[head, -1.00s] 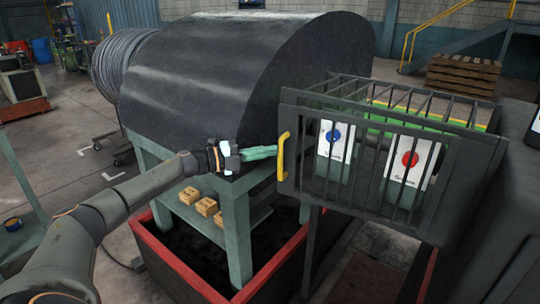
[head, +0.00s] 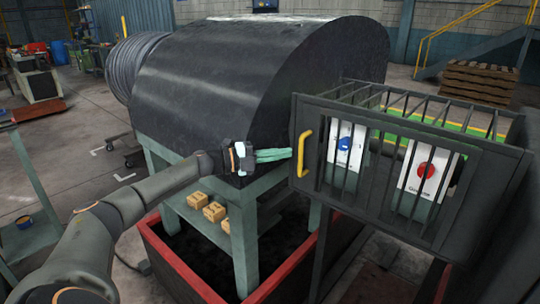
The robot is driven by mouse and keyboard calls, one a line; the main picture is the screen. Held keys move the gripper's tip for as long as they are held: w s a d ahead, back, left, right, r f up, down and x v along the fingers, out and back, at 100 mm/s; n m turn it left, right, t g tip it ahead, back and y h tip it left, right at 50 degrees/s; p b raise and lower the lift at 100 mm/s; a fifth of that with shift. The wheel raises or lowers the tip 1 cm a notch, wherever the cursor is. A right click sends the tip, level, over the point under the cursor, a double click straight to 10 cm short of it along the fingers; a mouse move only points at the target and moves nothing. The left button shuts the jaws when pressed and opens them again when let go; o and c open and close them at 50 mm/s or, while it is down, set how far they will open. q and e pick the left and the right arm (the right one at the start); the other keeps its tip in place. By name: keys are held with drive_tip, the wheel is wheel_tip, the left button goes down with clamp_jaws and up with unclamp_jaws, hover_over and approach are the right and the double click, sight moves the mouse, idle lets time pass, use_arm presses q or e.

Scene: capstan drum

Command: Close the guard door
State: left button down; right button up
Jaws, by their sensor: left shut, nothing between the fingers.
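The guard door (head: 307,187) is a dark barred panel on the front of a cage at right. It stands upright across the cage front, flush or nearly flush; I cannot tell whether a small gap remains. Its yellow handle (head: 305,153) is near the door's left edge. My left gripper (head: 286,154) has pale green fingers, shut and empty, pointing right at the door's left edge, just left of the handle. I cannot tell whether the fingertips touch the door. My right gripper is not in view.
Behind the bars are panels with a blue button (head: 345,144) and a red button (head: 426,171). A large dark drum cover (head: 230,85) rests on a green stand (head: 243,240) behind my left arm. A red-rimmed tray (head: 283,275) lies below. Small boxes (head: 214,212) sit on the stand's shelf.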

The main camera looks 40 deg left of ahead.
use_arm(q)
drive_tip(key=p+v, duration=0.1)
drive_tip(key=v, duration=1.1)
idle(0.4)
drive_tip(key=shift+s+a, duration=0.1)
drive_tip(key=shift+s, duration=0.05)
drive_tip(key=s+d+f+n+g+y, duration=0.1)
drive_tip(key=s+d+f+n+y, duration=0.15)
drive_tip(key=d+f+n, duration=0.7)
drive_tip(key=s+d+f+n+y, duration=0.2)
drive_tip(key=s+d+f, duration=0.15)
drive_tip(key=f, duration=1.35)
drive_tip(key=s+d+f+n+g+y+p, duration=0.1)
drive_tip(key=s+d+f+n, duration=0.3)
drive_tip(key=d, duration=0.7)
drive_tip(key=s+d+f+n+g+y, duration=0.1)
drive_tip(key=s+d+f+n+g, duration=0.3)
drive_tip(key=s+d, duration=0.5)
drive_tip(key=d+f+n, duration=0.1)
drive_tip(key=d+n, duration=0.1)
drive_tip(key=d, duration=0.1)
drive_tip(key=shift+s+d+n+p, duration=0.25)
drive_tip(key=shift+d+n+p, duration=0.1)
